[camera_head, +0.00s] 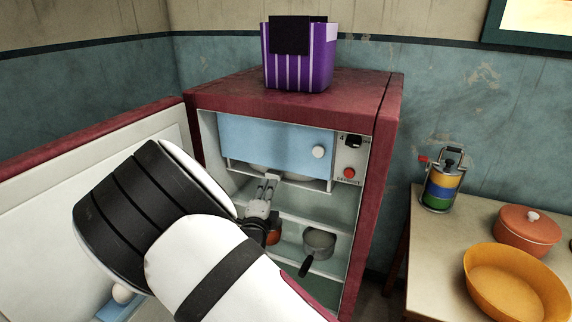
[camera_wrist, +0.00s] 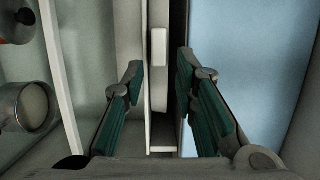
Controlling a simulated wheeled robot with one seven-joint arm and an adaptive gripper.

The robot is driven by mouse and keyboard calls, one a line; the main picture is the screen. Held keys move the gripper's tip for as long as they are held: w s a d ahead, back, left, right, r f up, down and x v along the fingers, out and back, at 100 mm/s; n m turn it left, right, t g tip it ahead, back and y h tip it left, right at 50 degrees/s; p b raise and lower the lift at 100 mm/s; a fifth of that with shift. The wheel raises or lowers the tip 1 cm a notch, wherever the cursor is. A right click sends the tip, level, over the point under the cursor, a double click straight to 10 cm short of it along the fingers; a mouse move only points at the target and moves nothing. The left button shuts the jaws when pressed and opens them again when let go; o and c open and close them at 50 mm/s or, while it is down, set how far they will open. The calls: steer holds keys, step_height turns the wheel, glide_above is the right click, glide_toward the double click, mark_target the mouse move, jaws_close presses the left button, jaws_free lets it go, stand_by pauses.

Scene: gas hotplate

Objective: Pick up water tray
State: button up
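The water tray (camera_wrist: 158,85) appears to be the slim pale piece just under the light-blue freezer door (camera_head: 270,143). In the wrist view its narrow front has a small white block on it. My gripper (camera_head: 268,180) reaches into the open fridge, just below the freezer door. In the wrist view my gripper (camera_wrist: 161,65) is open, with one finger on each side of the tray's front. Clear gaps show beside the fingers, and no contact is visible. In the head view my gripper and arm hide part of the tray.
The fridge (camera_head: 382,150) stands open, its door (camera_head: 60,210) swung left. A pot (camera_head: 319,243) sits on a shelf below my gripper. A purple basket (camera_head: 300,60) is on top. The table at right holds a canister (camera_head: 441,190), orange pot (camera_head: 527,228) and yellow bowl (camera_head: 515,285).

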mark_target(273, 177)
steer(key=shift+w+d, duration=0.15)
steer(key=shift+w, duration=1.25)
steer(key=shift+w+d, duration=0.1)
steer(key=shift+w, duration=1.3)
jaws_close()
